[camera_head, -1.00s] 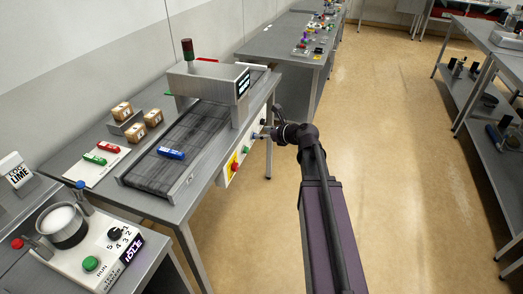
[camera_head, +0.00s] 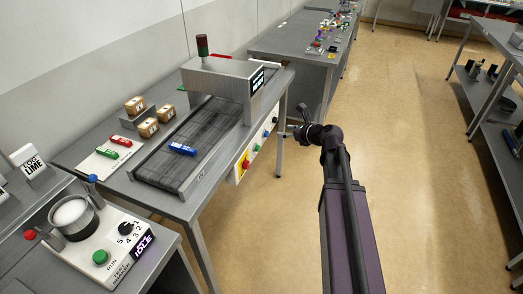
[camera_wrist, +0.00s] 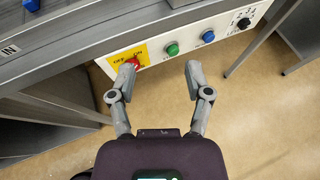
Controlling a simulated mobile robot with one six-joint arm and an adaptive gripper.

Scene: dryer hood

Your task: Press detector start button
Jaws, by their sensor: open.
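The detector is a grey hood (camera_head: 222,78) over a dark conveyor belt (camera_head: 200,135). Its white front panel (camera_wrist: 190,46) carries a red knob (camera_wrist: 132,63) on a yellow plate, a green button (camera_wrist: 172,49), a blue button (camera_wrist: 208,37) and a black selector knob (camera_wrist: 243,22). The green button also shows in the head view (camera_head: 257,147). My gripper (camera_wrist: 160,68) is open and empty in front of the panel. In the wrist view its left fingertip overlaps the red knob, and the green button appears beyond the gap between the fingers. In the head view my gripper (camera_head: 288,134) stands apart from the panel.
A blue block (camera_head: 182,148) lies on the belt. A tester with another green button (camera_head: 101,257) is at the lower left. Table legs (camera_head: 281,150) stand below the panel. The aisle floor (camera_head: 400,90) is clear.

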